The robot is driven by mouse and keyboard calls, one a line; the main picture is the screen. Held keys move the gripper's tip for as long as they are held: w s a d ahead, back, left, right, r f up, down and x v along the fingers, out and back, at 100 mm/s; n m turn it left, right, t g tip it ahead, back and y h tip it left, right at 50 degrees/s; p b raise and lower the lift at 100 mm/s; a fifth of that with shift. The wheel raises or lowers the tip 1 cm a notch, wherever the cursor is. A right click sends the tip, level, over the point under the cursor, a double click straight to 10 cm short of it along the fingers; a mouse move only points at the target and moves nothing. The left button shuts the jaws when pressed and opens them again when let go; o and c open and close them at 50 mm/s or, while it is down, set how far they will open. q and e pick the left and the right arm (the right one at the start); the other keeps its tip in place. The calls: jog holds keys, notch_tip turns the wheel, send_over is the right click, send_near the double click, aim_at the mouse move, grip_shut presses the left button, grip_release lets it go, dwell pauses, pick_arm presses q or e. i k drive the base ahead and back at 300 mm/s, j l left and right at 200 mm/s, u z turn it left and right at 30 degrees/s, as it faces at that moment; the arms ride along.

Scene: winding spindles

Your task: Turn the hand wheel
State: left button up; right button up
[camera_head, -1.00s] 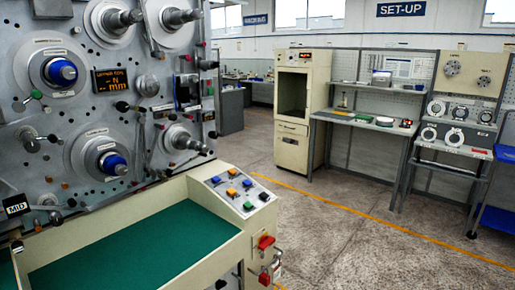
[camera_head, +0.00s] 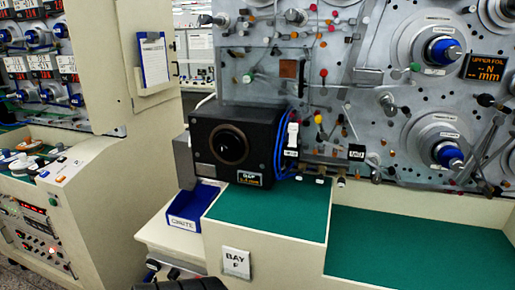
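No hand wheel can be clearly made out in the head view. A black box (camera_head: 214,166) with a round dark opening or dial (camera_head: 229,145) on its front stands on the green-topped ledge, left of centre. The grey machine panel (camera_head: 375,60) behind it carries spindles with blue hubs (camera_head: 445,50), small levers and coloured knobs. Neither of my grippers can be made out. A dark ribbed shape cuts into the bottom edge, and I cannot tell what it is.
A cream cabinet (camera_head: 110,190) with a clipboard (camera_head: 153,60) stands at the left. A lower green shelf (camera_head: 420,245) extends right. Floor shows only at the lower-left corner.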

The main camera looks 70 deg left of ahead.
aim_at(227, 145)
jog(key=u, duration=2.3)
